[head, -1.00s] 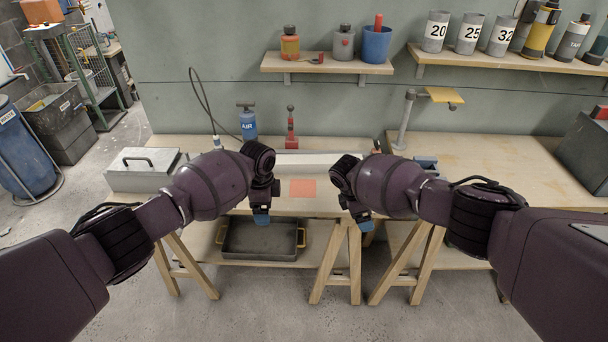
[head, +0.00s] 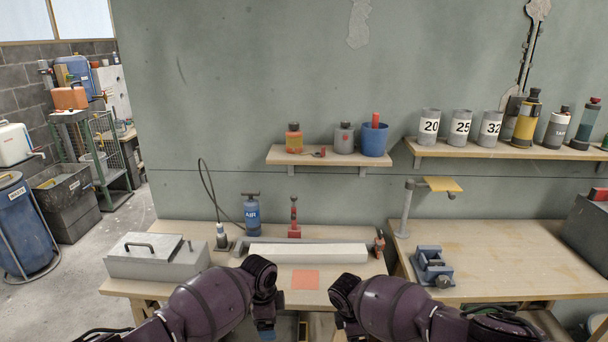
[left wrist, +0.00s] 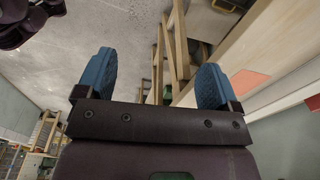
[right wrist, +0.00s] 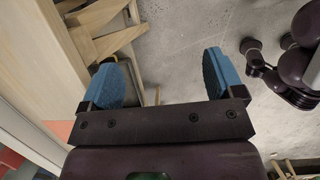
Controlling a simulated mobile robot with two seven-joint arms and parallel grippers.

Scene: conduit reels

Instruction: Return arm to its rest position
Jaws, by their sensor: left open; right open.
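In the right wrist view the right gripper's blue fingers (right wrist: 165,82) are spread and empty. Both grippers hang clear of the bench, with floor and trestle legs behind them.
The workbench (head: 235,285) holds a grey lidded box (head: 155,258), a long white block (head: 308,252), an orange square (head: 305,279) and a blue AIR bottle (head: 252,214). A blue vise (head: 432,265) sits on the right bench. Shelves with cans (head: 430,127) hang above.

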